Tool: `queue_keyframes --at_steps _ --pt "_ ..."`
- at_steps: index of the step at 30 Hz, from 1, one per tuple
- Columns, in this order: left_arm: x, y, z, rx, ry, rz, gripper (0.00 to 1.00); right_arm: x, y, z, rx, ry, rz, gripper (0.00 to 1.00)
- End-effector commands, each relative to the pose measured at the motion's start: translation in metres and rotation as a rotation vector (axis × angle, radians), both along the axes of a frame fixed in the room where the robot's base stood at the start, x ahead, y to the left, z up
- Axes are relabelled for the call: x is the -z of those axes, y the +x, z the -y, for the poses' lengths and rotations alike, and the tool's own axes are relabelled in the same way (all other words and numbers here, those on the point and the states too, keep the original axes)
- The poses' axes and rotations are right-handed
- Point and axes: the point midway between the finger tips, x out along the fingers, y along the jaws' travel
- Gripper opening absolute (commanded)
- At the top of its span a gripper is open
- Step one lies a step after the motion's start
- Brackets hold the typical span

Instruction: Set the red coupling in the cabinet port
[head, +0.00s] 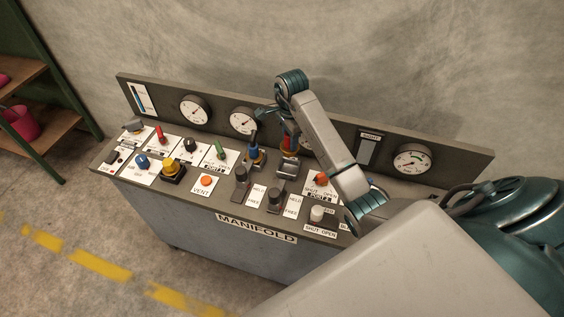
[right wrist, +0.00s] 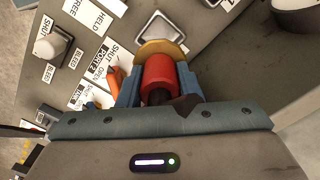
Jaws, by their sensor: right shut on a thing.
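The red coupling (right wrist: 158,74) is a red cylinder with a tan flange at its far end. My right gripper (right wrist: 157,92) is shut on it, with a blue finger on each side. In the head view the coupling (head: 289,143) is partly hidden by my right gripper (head: 288,139), above the back part of the panel. A square metal-framed port (right wrist: 158,25) lies just beyond the flange in the right wrist view, and it shows below the gripper in the head view (head: 287,171). Whether the flange touches it I cannot tell. My left gripper is not in view.
The manifold cabinet (head: 205,222) carries several knobs and levers. An orange knob (head: 322,178) and a white knob (head: 317,213) stand near the port. A blue-topped fitting (head: 253,154) is left of it. A back plate with gauges (head: 242,122) rises behind.

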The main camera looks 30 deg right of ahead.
Motion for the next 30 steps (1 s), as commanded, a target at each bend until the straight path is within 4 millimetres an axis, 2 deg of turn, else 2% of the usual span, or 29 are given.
queue_keyframes --at_steps 1,3,9,16,22,30 --pt "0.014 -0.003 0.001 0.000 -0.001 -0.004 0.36 0.014 0.000 0.000 0.000 0.000 0.001 0.00" --pt "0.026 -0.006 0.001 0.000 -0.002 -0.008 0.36 0.025 0.000 0.000 0.001 0.000 0.001 0.00" --pt "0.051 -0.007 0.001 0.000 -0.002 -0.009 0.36 0.050 0.000 0.000 0.001 0.000 0.002 0.00" --pt "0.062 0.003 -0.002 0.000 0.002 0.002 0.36 0.061 0.000 0.000 0.002 0.000 0.001 0.00" --pt "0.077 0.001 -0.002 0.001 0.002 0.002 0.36 0.088 0.000 0.000 0.003 0.000 -0.001 0.00" --pt "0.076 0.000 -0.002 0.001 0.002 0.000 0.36 0.087 0.001 0.000 0.002 0.000 0.001 0.00"
